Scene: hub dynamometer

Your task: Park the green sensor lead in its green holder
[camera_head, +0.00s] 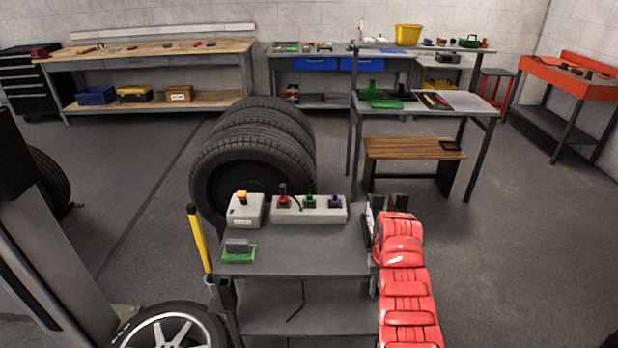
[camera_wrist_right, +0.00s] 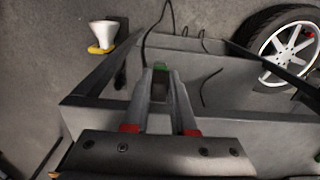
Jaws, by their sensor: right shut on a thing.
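My right gripper (camera_head: 370,222) is at the right edge of the grey cart, beside its top. In the right wrist view its fingers (camera_wrist_right: 160,82) are shut on a dark plug with a green end, the green sensor lead (camera_wrist_right: 160,68). A dark cable shows beyond it. The lead cannot be made out in the head view. A green base with a grey block (camera_head: 238,252), which looks like the green holder, sits at the front left of the cart top. A green fitting (camera_head: 310,201) also stands on the long grey box. My left gripper is not in view.
The cart top (camera_head: 310,250) is clear in the middle. At its back stand a small box with an orange fitting (camera_head: 245,209) and the long box (camera_head: 330,209) with red, green and purple fittings. A yellow handle (camera_head: 199,240) rises at the left edge; tyres (camera_head: 250,165) stand behind.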

